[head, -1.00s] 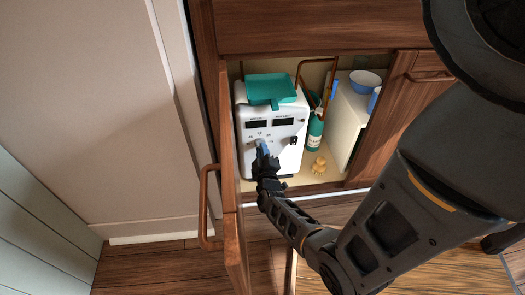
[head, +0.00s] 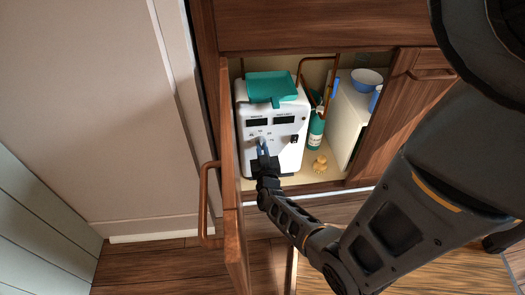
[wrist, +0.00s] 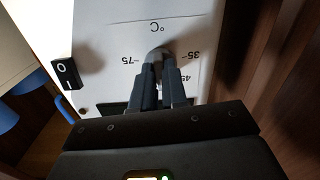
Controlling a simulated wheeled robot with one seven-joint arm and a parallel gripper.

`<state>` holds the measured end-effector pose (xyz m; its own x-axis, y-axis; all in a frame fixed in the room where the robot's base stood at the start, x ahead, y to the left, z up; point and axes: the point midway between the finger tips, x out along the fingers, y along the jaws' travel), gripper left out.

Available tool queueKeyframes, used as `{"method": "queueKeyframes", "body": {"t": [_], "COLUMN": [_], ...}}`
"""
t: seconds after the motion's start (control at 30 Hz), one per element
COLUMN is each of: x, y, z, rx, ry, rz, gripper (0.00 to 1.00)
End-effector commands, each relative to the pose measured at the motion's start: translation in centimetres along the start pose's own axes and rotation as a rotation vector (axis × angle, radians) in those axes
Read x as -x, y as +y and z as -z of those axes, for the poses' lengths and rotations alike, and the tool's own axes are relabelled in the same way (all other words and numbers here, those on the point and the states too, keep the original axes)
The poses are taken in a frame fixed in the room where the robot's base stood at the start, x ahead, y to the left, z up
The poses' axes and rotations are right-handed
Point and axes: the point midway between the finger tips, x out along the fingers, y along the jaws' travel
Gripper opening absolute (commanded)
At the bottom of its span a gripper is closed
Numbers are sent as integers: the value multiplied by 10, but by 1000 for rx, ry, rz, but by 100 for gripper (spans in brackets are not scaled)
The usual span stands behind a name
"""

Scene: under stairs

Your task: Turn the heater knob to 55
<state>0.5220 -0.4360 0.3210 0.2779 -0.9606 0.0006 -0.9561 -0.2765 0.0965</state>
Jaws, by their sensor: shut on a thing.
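The white heater (head: 290,158) stands inside the open cabinet, with two dark displays near its top and a dial below them. In the wrist view, the heater face (wrist: 110,35) appears turned over, with °C, 75, 35 and part of 45 readable. The rounded grey knob (wrist: 157,54) sits between my fingertips. My gripper (wrist: 160,76) is shut on the knob; in the head view my gripper (head: 262,149) reaches the dial from the front. The fingers hide much of the knob and the lower dial marks. I cannot tell where the knob points.
A black rocker switch (wrist: 67,74) is beside the dial. A teal dustpan (head: 272,88) lies on the heater. A green bottle (head: 316,128) and yellow duck (head: 319,163) are at its right. The open cabinet door (head: 232,190) stands close on the left.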

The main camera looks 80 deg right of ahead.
Motion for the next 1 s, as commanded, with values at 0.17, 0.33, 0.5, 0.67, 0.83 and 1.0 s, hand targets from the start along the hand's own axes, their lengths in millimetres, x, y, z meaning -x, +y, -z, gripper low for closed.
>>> {"method": "queueKeyframes", "body": {"t": [0.17,0.33,0.5,0.67,0.83,1.0], "x": [1,1,1,1,1,1], "y": [-1,-1,-1,-1,-1,0], "z": [-2,-2,-2,-2,-2,-1], "rx": [-62,-90,-97,-97,-96,-96], "ry": [-3,-3,-4,-4,-4,-2], "rz": [2,2,2,2,2,1], "gripper": [0,0,0,0,19,36]}}
